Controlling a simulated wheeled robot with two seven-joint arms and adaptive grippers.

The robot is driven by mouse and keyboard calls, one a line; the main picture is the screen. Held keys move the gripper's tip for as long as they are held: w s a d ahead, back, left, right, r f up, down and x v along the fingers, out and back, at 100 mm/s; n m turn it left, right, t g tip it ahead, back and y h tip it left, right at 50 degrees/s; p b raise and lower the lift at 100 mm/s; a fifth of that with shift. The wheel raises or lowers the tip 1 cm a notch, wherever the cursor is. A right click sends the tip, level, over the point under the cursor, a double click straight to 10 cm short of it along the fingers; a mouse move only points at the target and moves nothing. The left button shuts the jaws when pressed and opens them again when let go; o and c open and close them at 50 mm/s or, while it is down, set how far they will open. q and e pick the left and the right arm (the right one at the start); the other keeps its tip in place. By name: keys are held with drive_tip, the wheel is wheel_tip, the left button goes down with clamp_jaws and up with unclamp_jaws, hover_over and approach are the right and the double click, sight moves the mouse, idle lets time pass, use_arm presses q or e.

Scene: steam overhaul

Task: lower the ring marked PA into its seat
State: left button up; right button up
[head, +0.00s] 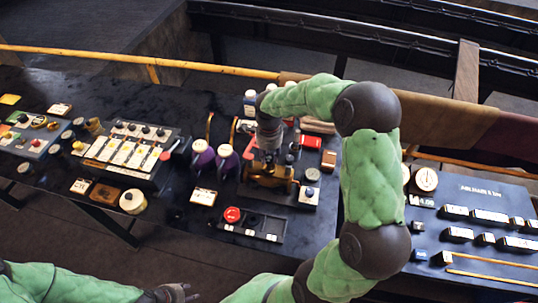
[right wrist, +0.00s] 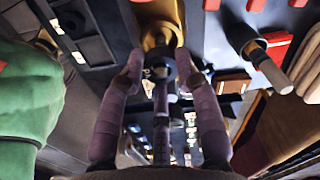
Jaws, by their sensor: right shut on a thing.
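My right gripper (head: 268,140) points down over a brass valve body (head: 270,178) near the middle of the bench. In the right wrist view its two fingers (right wrist: 162,72) close from both sides on a small dark ring (right wrist: 159,62). No PA mark is readable on the ring. A brass cylindrical part (right wrist: 160,33) shows just beyond it. I cannot tell whether the ring touches the brass part, and the seat itself is not clearly visible. My left gripper (head: 175,293) is at the bottom edge of the head view, partly cut off, away from the bench's parts.
Two purple-and-white containers (head: 202,156) stand left of the valve. A tray with a red button (head: 232,214) lies in front. A panel of switches (head: 128,148) is farther left, and a labelled board (head: 480,200) is on the right.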

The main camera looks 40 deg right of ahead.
drive_tip(key=shift+f, duration=0.25)
drive_tip(key=shift+f+b, duration=0.3)
drive_tip(key=shift+b, duration=0.2)
drive_tip(key=shift+f+b, duration=0.35)
drive_tip(key=shift+f, duration=0.05)
drive_tip(key=shift+f+b, duration=0.3)
drive_tip(key=shift+f, duration=0.05)
drive_tip(key=shift+f+b, duration=0.75)
drive_tip(key=shift+f, duration=0.05)
idle(0.5)
drive_tip(key=o, duration=1)
drive_tip(key=shift+c, duration=0.2)
drive_tip(key=o, duration=0.3)
